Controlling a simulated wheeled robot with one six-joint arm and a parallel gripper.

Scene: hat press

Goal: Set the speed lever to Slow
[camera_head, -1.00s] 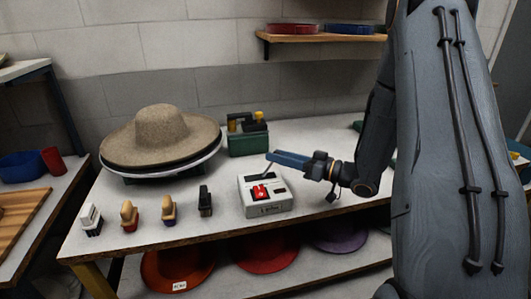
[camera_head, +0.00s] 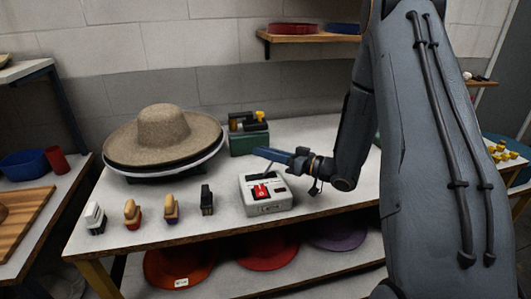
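The white control box (camera_head: 267,206) sits near the front edge of the white table, with a red switch (camera_head: 261,191) on its top face. A dark strip lies on the box's top behind the switch, near a thin dark rod; I cannot tell whether this is the speed lever, and no Slow label is readable. My gripper (camera_head: 268,155) reaches in from the right, its blue fingers above the back of the box. The fingers look close together, but their gap is not clear. I cannot tell whether they touch the box.
A tan straw hat (camera_head: 162,135) rests on a round press base at the left. Several brushes (camera_head: 133,214) stand along the front edge, left of the box. A green toolbox (camera_head: 249,141) stands behind. Coloured hats (camera_head: 268,250) lie on the lower shelf.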

